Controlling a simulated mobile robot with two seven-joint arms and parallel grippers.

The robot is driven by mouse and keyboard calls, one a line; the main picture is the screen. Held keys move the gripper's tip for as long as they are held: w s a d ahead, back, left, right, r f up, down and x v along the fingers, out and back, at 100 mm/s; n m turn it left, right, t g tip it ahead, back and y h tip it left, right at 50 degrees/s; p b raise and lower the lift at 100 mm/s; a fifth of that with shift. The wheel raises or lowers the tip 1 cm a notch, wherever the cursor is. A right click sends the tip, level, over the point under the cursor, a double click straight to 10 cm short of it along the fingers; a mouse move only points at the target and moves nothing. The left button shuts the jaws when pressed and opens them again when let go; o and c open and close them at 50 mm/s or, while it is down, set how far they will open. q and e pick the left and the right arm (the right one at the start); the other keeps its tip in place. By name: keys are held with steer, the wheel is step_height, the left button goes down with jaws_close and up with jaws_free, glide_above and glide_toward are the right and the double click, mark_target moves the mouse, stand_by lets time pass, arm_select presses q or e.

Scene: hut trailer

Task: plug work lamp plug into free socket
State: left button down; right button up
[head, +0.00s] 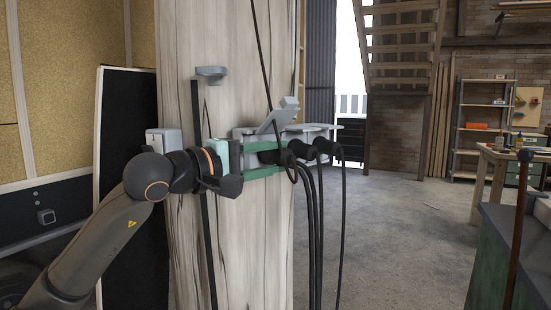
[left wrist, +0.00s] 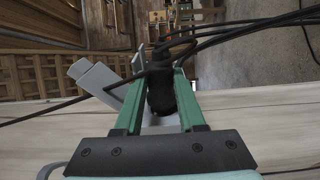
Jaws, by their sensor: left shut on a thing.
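My left gripper (head: 279,156) reaches across the front of a wooden post, its green fingers closed around a black plug (head: 287,158). In the left wrist view the plug (left wrist: 161,94) sits between the two fingers (left wrist: 158,88). A grey socket unit (head: 243,132) is fixed to the post behind the fingers, with a grey lid (head: 281,115) tilted up; the lid also shows in the left wrist view (left wrist: 92,78). The plug's front end and the socket opening are hidden, so I cannot tell whether they touch. My right gripper is out of view.
Other black plugs (head: 324,146) sit just right of the held one, with dark cables (head: 342,215) hanging down. The wooden post (head: 250,235) stands close behind my gripper. A workbench (head: 490,165) and shelves stand far right; the floor (head: 405,225) between is mostly open.

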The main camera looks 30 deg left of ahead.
arm_select(q)
steer(key=shift+w+a, duration=0.15)
steer(key=shift+a, duration=0.35)
steer(key=shift+c, duration=2.1)
jaws_free()
steer(key=b+v, duration=0.6)
steer(key=v, duration=0.6)
steer(key=shift+s, duration=0.25)
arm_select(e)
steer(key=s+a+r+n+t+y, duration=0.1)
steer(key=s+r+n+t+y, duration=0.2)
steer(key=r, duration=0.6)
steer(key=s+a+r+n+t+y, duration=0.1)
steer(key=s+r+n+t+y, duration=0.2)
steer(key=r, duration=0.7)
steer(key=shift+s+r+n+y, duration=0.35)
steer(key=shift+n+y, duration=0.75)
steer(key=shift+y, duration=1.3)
